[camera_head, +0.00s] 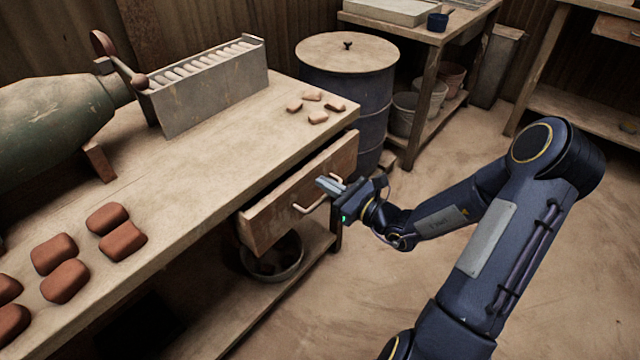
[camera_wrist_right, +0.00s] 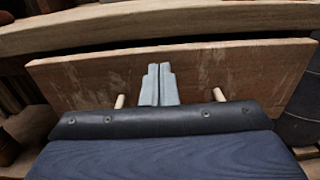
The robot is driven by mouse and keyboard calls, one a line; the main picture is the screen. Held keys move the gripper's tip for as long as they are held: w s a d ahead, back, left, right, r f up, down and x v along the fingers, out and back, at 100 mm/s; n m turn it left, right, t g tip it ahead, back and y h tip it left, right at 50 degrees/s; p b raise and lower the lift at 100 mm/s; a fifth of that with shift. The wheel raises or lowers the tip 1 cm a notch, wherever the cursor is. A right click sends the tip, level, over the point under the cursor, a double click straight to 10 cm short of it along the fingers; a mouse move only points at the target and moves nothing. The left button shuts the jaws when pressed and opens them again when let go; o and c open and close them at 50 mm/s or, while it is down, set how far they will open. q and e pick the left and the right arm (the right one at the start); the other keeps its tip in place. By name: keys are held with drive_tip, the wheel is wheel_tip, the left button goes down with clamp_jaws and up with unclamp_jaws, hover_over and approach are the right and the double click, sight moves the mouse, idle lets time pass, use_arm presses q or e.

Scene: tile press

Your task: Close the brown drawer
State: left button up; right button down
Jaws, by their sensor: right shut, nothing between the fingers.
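The brown drawer (camera_head: 270,223) sits under the worktable's top and is pulled part of the way out. It has a pale bar handle (camera_head: 305,209) on its front. My right gripper (camera_head: 328,186) is shut and empty, close to the drawer front at the handle. In the right wrist view the shut fingers (camera_wrist_right: 160,84) point at the drawer front (camera_wrist_right: 225,72), between the two handle posts. I cannot tell if the fingertips touch the wood. The handle's bar is hidden there by the gripper body. My left gripper is not in view.
The worktable (camera_head: 190,205) carries reddish-brown blocks (camera_head: 122,241), small tile pieces (camera_head: 318,117), a metal rack (camera_head: 210,90) and a green cylinder-shaped body (camera_head: 50,120). A bowl (camera_head: 272,262) stands on the shelf below the drawer. A blue drum (camera_head: 350,90) stands behind. The floor at right is open.

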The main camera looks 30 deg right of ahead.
sight(310, 174)
drive_tip(key=shift+x, duration=1.05)
drive_tip(key=x, duration=0.4)
drive_tip(key=shift+w+a+b, duration=0.1)
drive_tip(key=shift+w+b, duration=0.15)
drive_tip(key=shift+b, duration=0.1)
drive_tip(key=shift+r, duration=0.2)
